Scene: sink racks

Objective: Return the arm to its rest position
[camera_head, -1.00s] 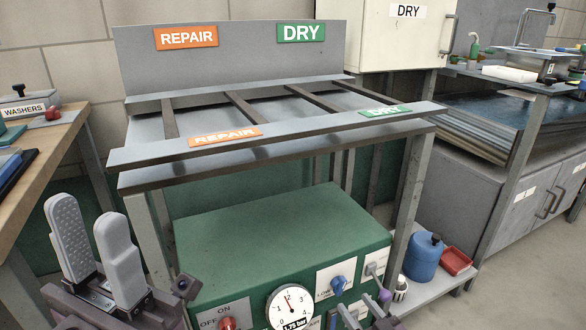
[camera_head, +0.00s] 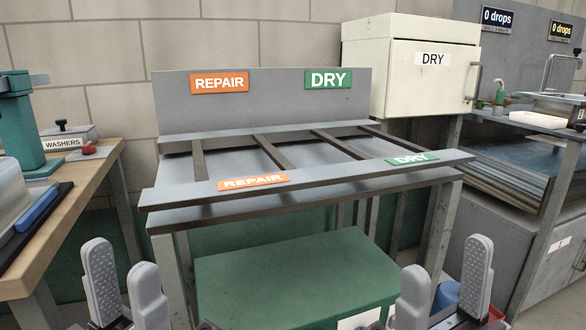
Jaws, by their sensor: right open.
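My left gripper (camera_head: 120,259) is at the lower left of the head view, fingers pointing up, with a gap between its two grey pads and nothing in it. My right gripper (camera_head: 446,256) is at the lower right, fingers also up and spread wide, empty. Both are in front of the grey rack (camera_head: 330,184) and touch nothing that I can see. Most of both arms is below the picture edge.
The rack's slanted bars are bare, between REPAIR (camera_head: 219,83) and DRY (camera_head: 328,79) signs. A green cabinet (camera_head: 290,280) stands under it. A wooden bench (camera_head: 75,205) is at left, a cream DRY box (camera_head: 425,85) at back right, and a sink unit (camera_head: 505,150) at right.

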